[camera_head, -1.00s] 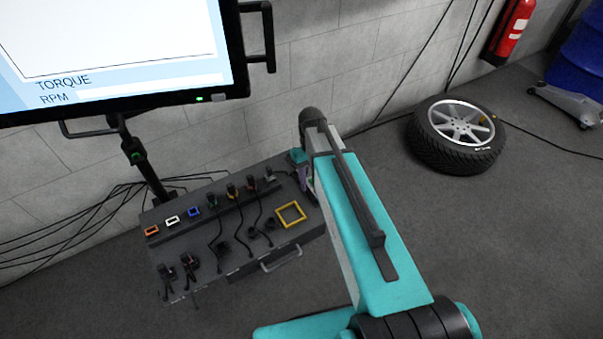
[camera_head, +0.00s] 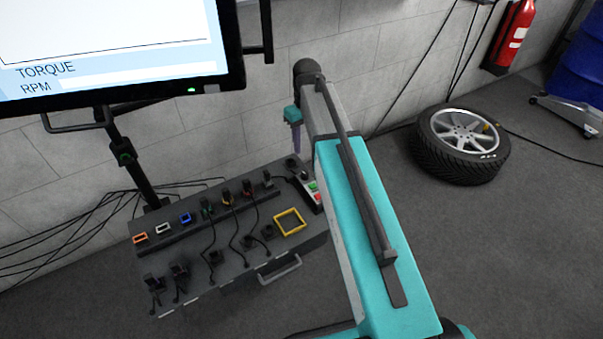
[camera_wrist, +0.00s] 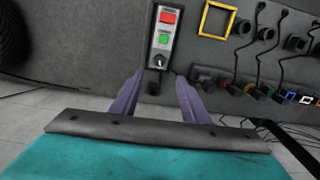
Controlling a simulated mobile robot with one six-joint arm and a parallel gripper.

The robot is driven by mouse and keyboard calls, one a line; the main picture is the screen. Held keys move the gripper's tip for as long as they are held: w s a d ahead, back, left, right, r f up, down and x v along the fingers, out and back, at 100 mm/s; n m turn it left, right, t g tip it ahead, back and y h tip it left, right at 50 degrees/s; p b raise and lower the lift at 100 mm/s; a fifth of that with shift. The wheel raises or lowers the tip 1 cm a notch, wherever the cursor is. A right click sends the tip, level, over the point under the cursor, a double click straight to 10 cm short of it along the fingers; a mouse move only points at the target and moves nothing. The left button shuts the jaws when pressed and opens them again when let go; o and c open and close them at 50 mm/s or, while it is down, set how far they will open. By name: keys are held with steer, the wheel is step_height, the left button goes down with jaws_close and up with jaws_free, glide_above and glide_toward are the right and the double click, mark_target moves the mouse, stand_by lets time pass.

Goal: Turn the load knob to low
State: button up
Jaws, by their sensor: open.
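A small grey control box (camera_wrist: 161,36) on the dark bench panel carries a red button, a green button and a small black knob (camera_wrist: 158,61) with a pale mark. Its label is too small to read, as is the knob's exact setting. The box also shows in the head view (camera_head: 312,190), at the panel's right end beside my arm. My gripper (camera_wrist: 157,88) is open and empty, its two purple fingers apart, with the knob beyond the gap between them. In the head view, my gripper (camera_head: 294,135) hangs above the panel's back right corner, clear of the box.
The dark bench panel (camera_head: 190,260) bears cables, plugs, coloured sockets and a yellow square frame (camera_head: 290,222). A monitor (camera_head: 120,50) stands at the upper left. A tyre (camera_head: 462,143) lies on the floor at right. Another small black round part (camera_wrist: 153,88) shows near the fingers.

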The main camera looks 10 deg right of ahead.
mark_target(305, 174)
steer(key=shift+f, duration=0.15)
steer(key=shift+f+b, duration=0.45)
steer(key=shift+f, duration=6.35)
jaws_close()
